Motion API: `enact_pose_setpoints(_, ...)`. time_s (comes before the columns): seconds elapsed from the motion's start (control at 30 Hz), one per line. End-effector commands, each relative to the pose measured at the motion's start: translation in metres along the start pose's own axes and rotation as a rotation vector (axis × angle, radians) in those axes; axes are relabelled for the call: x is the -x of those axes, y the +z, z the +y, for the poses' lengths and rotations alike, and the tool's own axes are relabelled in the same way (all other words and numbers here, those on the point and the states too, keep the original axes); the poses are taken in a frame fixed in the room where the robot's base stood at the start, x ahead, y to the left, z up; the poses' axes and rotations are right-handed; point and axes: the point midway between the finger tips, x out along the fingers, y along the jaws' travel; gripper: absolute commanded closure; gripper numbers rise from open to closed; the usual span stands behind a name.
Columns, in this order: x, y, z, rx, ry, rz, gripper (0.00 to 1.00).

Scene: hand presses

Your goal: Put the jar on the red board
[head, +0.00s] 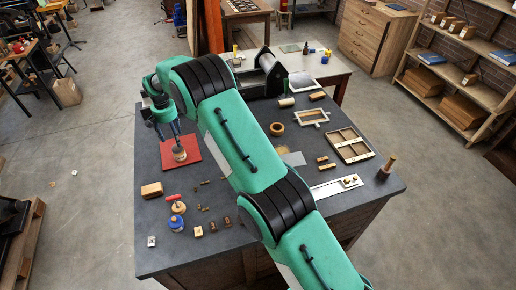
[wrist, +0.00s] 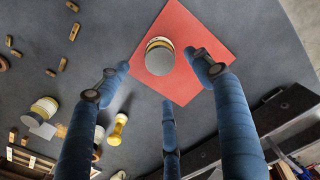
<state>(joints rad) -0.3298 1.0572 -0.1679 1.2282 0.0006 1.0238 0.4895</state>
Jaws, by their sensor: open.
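The jar (head: 179,155) has a grey round lid and a pale body with a yellow band. It stands upright on the red board (head: 166,153) at the left of the dark table. In the wrist view the jar (wrist: 160,60) is seen from above, over the left part of the red board (wrist: 198,30); its base is mostly hidden. My gripper (head: 177,142) is just above the jar in the head view. In the wrist view the fingers of my gripper (wrist: 165,82) are spread, with a gap between them and the jar.
A wooden block (head: 151,190), a blue-based round item (head: 177,223) and several small pieces lie at the table's front left. A wooden ring (head: 277,129) and a divided tray (head: 349,145) lie to the right. My arm crosses the table and hides its middle.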

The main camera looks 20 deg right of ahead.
Motion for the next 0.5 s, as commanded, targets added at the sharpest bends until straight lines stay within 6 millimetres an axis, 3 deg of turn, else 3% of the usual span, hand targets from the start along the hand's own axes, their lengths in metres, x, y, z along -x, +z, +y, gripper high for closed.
enact_pose_setpoints(0.23,0.02,0.002,0.008,0.002,-0.005,0.009,0.34)
enact_pose_setpoints(0.5,0.087,0.011,0.037,0.012,-0.02,0.041,0.34)
